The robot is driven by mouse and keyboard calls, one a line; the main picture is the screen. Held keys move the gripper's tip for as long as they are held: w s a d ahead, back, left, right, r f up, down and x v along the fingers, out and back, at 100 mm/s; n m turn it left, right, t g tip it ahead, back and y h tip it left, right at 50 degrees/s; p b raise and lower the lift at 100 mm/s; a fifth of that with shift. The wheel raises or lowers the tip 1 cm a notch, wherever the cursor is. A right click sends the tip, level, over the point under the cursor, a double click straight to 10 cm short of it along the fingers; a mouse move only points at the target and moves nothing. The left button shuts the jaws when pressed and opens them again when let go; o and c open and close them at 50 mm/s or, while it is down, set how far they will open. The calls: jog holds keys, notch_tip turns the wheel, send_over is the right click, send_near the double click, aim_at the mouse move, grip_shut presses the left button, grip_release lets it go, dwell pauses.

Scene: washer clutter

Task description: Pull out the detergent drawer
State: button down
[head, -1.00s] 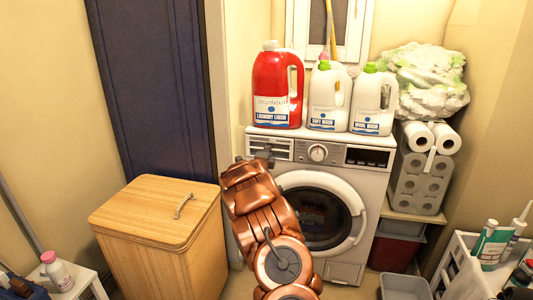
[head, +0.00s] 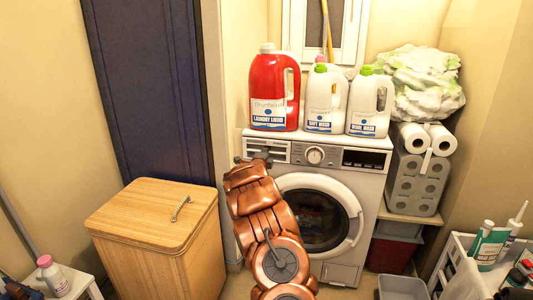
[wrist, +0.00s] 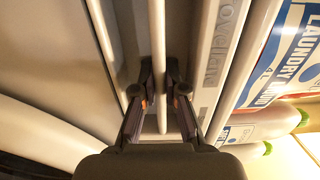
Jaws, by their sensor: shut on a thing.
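The white washing machine (head: 348,176) stands against the back wall. Its detergent drawer (head: 280,147) is at the upper left of its front, with horizontal slats. My gripper (head: 254,160) is at the drawer's left part, and my arm hides some of the front below it. In the wrist view, my gripper (wrist: 163,97) has its two fingers on either side of a pale bar of the drawer front (wrist: 158,50), shut on it. Whether the drawer stands out from the machine is hard to tell.
A red laundry bottle (head: 275,84) and two white bottles (head: 325,98) (head: 369,101) stand on the washer. A wooden hamper (head: 150,215) stands at left. Paper rolls (head: 418,176) are at right, and a white cart (head: 462,262) at front right.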

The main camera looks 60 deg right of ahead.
jog(key=shift+a+f, duration=0.1)
jog(key=shift+b+v, duration=2.2)
jog(key=shift+b, duration=0.05)
jog(key=shift+a, duration=0.1)
jog(key=shift+b+v, duration=1.9)
jog(key=shift+v, duration=0.2)
